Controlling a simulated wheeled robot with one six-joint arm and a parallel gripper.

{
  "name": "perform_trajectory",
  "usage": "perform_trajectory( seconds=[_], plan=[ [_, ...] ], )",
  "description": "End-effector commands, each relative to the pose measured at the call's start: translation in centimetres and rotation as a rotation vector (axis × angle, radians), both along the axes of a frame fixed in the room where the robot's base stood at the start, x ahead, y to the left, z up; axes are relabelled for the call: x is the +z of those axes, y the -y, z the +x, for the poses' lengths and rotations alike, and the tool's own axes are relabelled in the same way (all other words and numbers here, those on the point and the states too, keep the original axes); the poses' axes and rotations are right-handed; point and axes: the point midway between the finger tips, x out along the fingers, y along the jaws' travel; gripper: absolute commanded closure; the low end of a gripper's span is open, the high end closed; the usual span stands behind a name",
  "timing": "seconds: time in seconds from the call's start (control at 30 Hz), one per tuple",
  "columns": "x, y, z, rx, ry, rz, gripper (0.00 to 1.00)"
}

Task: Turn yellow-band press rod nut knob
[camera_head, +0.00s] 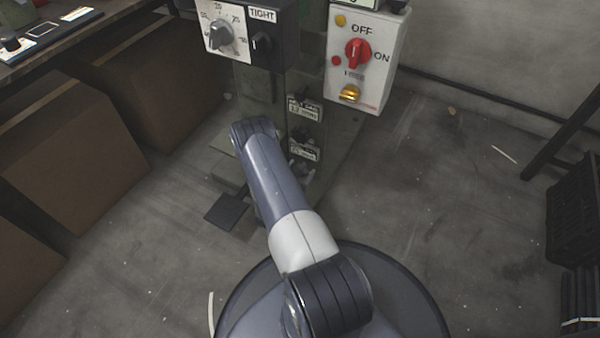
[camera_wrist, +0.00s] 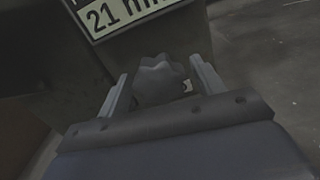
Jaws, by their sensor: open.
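A dark grey lobed knob (camera_wrist: 160,84) is in the middle of the wrist view, below a plate reading "21 m…" (camera_wrist: 130,12). My gripper (camera_wrist: 160,72) is open, with one finger on each side of the knob. I see gaps beside the knob, and it is not gripped. In the head view my arm reaches to the press column (camera_head: 310,75), and the gripper is hidden behind my arm. Small labelled plates (camera_head: 304,109) show on the column there. No yellow band is visible in either view.
A box with a grey dial (camera_head: 219,36) and a "TIGHT" switch (camera_head: 262,43) is above my arm. A white box with a red OFF/ON switch (camera_head: 357,53) stands to its right. Brown boxes (camera_head: 75,150) are at left, a dark crate (camera_head: 575,212) at right. The floor at right is mostly clear.

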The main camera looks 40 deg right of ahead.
Motion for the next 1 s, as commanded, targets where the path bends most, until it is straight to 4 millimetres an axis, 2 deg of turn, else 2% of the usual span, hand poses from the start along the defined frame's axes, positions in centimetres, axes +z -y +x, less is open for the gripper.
perform_trajectory(
  seconds=[0.27, 0.83, 1.0],
  plan=[
    [0.04, 0.19, 0.11, 0.001, 0.000, 0.000, 0.36],
    [0.02, 0.17, 0.08, 0.001, -0.001, 0.000, 0.81],
    [0.01, 0.16, 0.08, 0.001, 0.007, 0.003, 0.81]
  ],
)
